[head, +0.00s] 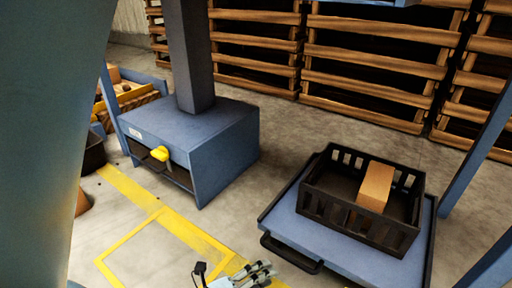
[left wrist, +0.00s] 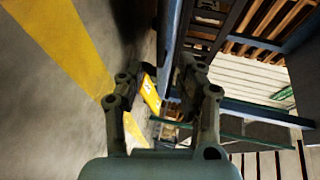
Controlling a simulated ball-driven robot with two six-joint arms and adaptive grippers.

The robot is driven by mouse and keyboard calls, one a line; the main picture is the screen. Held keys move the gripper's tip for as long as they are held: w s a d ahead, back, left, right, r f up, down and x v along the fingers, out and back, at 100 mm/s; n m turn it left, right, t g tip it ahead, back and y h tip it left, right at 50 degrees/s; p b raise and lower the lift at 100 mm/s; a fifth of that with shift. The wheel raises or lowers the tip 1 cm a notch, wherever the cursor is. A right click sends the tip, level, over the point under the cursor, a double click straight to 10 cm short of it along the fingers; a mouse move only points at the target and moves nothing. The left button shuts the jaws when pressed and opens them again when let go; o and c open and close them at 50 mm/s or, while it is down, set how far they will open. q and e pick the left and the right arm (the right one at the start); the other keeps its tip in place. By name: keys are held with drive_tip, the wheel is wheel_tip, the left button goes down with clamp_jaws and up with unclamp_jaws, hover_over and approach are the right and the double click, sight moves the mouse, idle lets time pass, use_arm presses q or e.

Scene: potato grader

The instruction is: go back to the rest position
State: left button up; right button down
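My left gripper (head: 266,272) shows at the bottom edge of the head view, low over the floor, with nothing seen in it. In the left wrist view its two fingers (left wrist: 156,75) stand apart with a gap between them. A yellow piece (left wrist: 150,94) shows through that gap, beyond the fingers. I cannot tell how far off it is. My right gripper is in neither view.
A blue cabinet (head: 215,140) with a yellow knob (head: 159,153) stands at left centre. A black crate (head: 338,212) holding a tan block (head: 375,186) sits on a blue cart (head: 285,222) at right. Wooden racks (head: 375,70) line the back. Floor between cabinet and cart is clear.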

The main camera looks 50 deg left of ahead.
use_arm(q)
drive_tip(key=shift+v, duration=1.05)
